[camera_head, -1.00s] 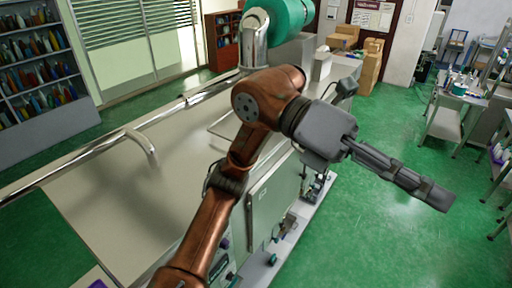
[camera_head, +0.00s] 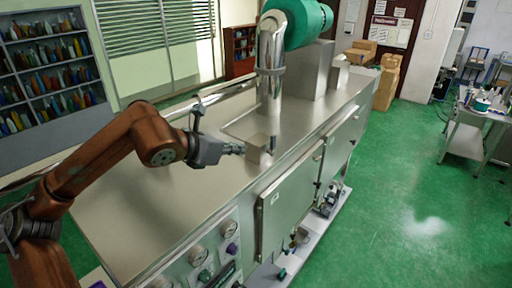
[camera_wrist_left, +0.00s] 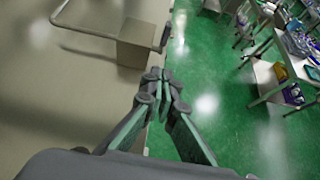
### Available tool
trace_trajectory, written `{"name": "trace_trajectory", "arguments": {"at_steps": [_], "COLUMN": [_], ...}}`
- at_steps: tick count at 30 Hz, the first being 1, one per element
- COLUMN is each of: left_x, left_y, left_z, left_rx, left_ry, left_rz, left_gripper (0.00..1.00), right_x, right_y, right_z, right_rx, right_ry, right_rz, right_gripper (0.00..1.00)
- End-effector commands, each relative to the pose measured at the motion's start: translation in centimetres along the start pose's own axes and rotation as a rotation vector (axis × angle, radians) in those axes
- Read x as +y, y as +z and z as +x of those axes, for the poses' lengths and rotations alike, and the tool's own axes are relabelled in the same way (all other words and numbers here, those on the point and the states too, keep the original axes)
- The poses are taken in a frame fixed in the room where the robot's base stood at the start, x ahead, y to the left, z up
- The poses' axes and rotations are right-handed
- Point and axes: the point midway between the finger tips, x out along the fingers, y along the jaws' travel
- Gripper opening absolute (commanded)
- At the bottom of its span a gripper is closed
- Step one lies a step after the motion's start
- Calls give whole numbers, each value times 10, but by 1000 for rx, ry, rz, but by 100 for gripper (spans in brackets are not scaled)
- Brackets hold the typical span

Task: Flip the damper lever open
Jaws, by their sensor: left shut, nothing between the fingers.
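A small metal box (camera_head: 258,157) sits on the machine's steel top, below the vertical metal duct (camera_head: 270,85). A short dark upright piece (camera_head: 273,144), which may be the damper lever, stands at the box's right side. In the left wrist view the box (camera_wrist_left: 138,45) and the dark piece (camera_wrist_left: 165,38) show at top centre. My left gripper (camera_head: 241,149) is shut and empty, its fingertips just left of the box in the head view. In the left wrist view the closed fingertips (camera_wrist_left: 160,76) appear below the box. Contact cannot be told. My right gripper is out of view.
A thin bent rail (camera_head: 240,118) runs by the box. The teal blower (camera_head: 300,25) is above the duct. The machine's front has doors (camera_head: 290,205) and knobs (camera_head: 198,252). Green floor (camera_head: 420,190) to the right is clear, with a workbench (camera_head: 465,140) beyond.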

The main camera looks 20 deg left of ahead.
Motion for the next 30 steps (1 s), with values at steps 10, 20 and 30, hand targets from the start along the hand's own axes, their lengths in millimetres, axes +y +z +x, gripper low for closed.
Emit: {"name": "trace_trajectory", "arguments": {"at_steps": [10, 20, 30], "left_x": [0, -1, -1], "left_y": [0, 2, 17], "left_z": [8, 68, 121], "left_rx": [2, 3, 0], "left_ry": [-2, -5, -3], "left_rz": [-3, -4, -4], "left_gripper": [0, 0, 0], "right_x": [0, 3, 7], "right_y": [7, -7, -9], "right_z": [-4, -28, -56], "right_rx": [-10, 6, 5], "right_ry": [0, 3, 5], "right_rz": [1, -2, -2], "right_gripper": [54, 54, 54]}}
